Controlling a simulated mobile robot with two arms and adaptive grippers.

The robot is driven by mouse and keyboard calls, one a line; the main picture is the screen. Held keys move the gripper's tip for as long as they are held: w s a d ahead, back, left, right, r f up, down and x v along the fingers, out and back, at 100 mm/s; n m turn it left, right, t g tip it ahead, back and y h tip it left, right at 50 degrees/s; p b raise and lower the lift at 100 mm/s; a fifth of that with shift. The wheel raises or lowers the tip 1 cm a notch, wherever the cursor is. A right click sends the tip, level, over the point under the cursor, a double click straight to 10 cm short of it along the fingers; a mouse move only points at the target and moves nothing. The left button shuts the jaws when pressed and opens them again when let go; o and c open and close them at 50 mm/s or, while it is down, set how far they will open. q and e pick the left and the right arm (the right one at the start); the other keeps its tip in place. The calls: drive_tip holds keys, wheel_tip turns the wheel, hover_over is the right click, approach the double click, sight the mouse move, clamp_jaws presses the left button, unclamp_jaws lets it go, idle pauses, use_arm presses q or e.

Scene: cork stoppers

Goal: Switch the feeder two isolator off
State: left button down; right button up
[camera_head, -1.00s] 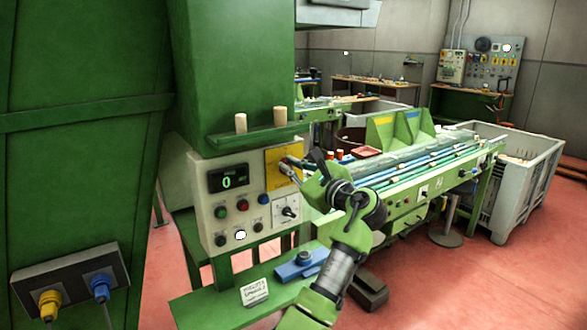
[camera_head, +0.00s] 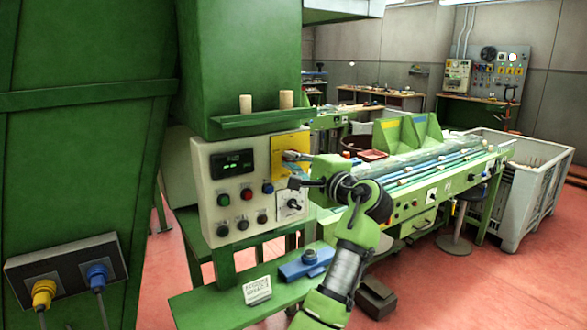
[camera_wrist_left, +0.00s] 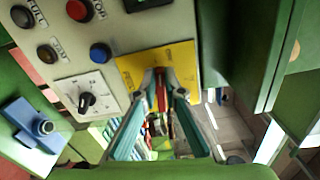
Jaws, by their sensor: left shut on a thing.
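The cream control panel (camera_head: 210,190) carries a yellow plate (camera_head: 290,141) at its upper right, which also shows in the left wrist view (camera_wrist_left: 130,72). A red handle (camera_wrist_left: 161,92) stands out from this plate, between my left fingertips. My left gripper (camera_head: 289,166) is at the plate and shut on the red handle; it also shows in the wrist view (camera_wrist_left: 162,82). The fingers hide most of the handle in the head view. The panel display (camera_head: 232,164) shows green dashes. My right gripper is out of view.
Below the plate is a white dial (camera_head: 291,204) with a black knob. Several push buttons and lamps sit left of it. A green ledge (camera_head: 262,119) holds two corks above.

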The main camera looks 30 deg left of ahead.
use_arm(q)
drive_tip(key=shift+f+n+b, duration=0.3)
drive_tip(key=shift+n+b, duration=0.25)
drive_tip(key=shift+n, duration=0.25)
drive_tip(key=c, duration=2.1)
unclamp_jaws()
drive_tip(key=shift+c, duration=0.2)
drive_tip(key=v, duration=1.2)
drive_tip(key=shift+s, duration=0.1)
